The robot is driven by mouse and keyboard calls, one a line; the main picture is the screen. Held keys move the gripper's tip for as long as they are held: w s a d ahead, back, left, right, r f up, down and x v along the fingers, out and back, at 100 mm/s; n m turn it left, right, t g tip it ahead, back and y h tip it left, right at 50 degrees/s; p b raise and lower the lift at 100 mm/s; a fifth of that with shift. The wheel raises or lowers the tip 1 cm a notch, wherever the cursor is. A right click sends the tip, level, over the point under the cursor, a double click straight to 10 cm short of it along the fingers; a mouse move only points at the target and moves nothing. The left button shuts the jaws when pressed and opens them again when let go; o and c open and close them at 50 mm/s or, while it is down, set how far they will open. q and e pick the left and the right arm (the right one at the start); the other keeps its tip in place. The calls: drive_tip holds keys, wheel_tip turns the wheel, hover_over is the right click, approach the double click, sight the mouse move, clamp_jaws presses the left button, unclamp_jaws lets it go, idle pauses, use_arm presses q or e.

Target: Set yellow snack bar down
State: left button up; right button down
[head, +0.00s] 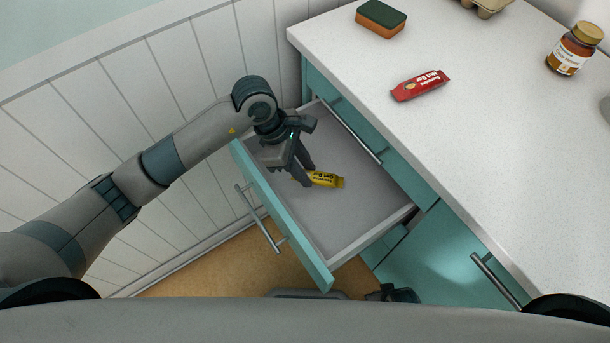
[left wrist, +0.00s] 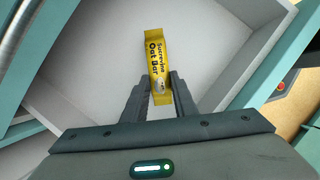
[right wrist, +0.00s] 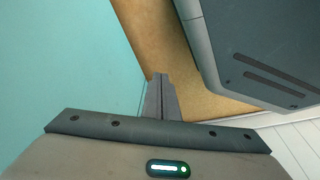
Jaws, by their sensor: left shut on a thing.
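The yellow snack bar (head: 327,180) is inside the open drawer (head: 360,222), over its grey floor. My left gripper (head: 306,178) reaches down into the drawer and is shut on one end of the bar. I cannot tell whether the bar touches the drawer floor. In the right wrist view my right gripper (right wrist: 161,90) has its fingers together with nothing seen between them, low beside a teal panel.
The white counter (head: 480,130) holds a red snack bar (head: 420,85), a green and orange sponge (head: 381,19), a jar (head: 573,50) and part of an egg carton (head: 487,6). The drawer front (head: 275,210) stands out from the teal cabinet. A panelled wall (head: 130,130) is at left.

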use_arm(q)
wheel_tip(320, 180, down, 4)
drive_tip(key=shift+r, duration=0.25)
drive_tip(key=shift+f, duration=0.2)
use_arm(e)
drive_tip(key=shift+w+f, duration=0.25)
drive_tip(key=shift+f, duration=0.1)
use_arm(q)
drive_tip(key=o, duration=1)
drive_tip(key=shift+o, duration=0.2)
drive_tip(key=v, duration=1.2)
use_arm(e)
drive_tip(key=shift+s+r, duration=0.15)
drive_tip(key=shift+r, duration=0.5)
use_arm(q)
drive_tip(key=shift+d+r, duration=0.1)
drive_tip(key=shift+r, duration=0.05)
